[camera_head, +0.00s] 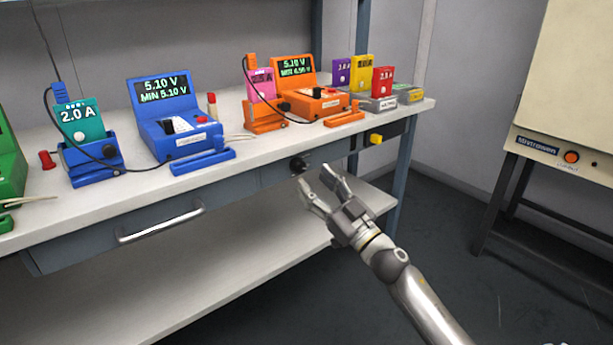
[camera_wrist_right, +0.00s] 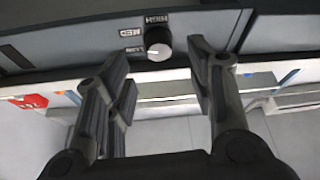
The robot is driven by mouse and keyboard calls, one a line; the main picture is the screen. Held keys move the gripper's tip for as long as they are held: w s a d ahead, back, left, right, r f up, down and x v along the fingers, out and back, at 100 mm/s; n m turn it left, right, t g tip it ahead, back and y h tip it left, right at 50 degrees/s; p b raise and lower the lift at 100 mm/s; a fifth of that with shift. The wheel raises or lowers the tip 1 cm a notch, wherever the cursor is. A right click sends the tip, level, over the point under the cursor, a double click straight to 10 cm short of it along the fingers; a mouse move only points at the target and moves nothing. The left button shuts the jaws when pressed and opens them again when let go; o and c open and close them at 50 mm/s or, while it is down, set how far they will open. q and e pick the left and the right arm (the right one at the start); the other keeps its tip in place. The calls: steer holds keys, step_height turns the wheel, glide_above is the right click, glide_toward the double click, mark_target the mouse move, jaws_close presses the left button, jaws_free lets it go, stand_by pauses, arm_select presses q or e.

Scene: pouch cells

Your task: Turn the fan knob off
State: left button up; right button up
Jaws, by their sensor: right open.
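The fan knob (camera_head: 298,165) is a small dark round knob on the bench's front panel, right of the drawer. In the right wrist view the knob (camera_wrist_right: 158,42) is black with a pale mark at its lower left. Labels sit above it and to its left; they appear upside down and seem to read HIGH and MED. My right gripper (camera_head: 317,183) is open and empty, just in front of and slightly below the knob. In the wrist view the open fingers (camera_wrist_right: 160,62) stand on either side below the knob, apparently apart from it. My left gripper is not in view.
The bench top (camera_head: 225,150) holds a blue charger (camera_head: 175,115), an orange charger (camera_head: 305,95), a teal cell (camera_head: 80,120) in a blue holder, and several coloured cells. A drawer handle (camera_head: 160,226) sticks out left of the knob. A cream cabinet (camera_head: 570,80) stands right. The floor between is clear.

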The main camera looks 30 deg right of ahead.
mark_target(301, 168)
steer(key=shift+x, duration=1.8)
steer(key=shift+c, duration=0.2)
steer(key=c, duration=1)
